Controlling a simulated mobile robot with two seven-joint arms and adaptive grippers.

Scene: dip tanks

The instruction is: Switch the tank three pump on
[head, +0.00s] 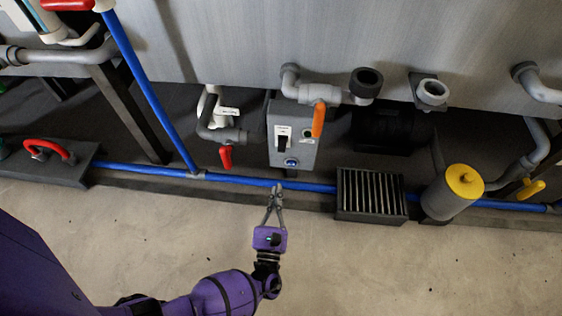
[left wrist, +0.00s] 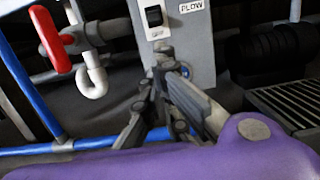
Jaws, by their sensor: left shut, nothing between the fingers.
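A grey control box (head: 303,157) stands below the tank wall in the head view. My left gripper (head: 277,187) is shut and empty, just below the box in the picture. In the left wrist view its fingers (left wrist: 161,62) overlap the lower part of the box; contact is unclear. My right gripper is not in view.
A blue pipe (head: 240,180) runs low across the front. An orange-handled valve (head: 318,118) hangs over the box's right side, and a red-handled valve (head: 225,156) is at its left. A dark slatted grate (head: 372,194) and a yellow-topped cylinder (head: 452,192) stand right. The front floor is clear.

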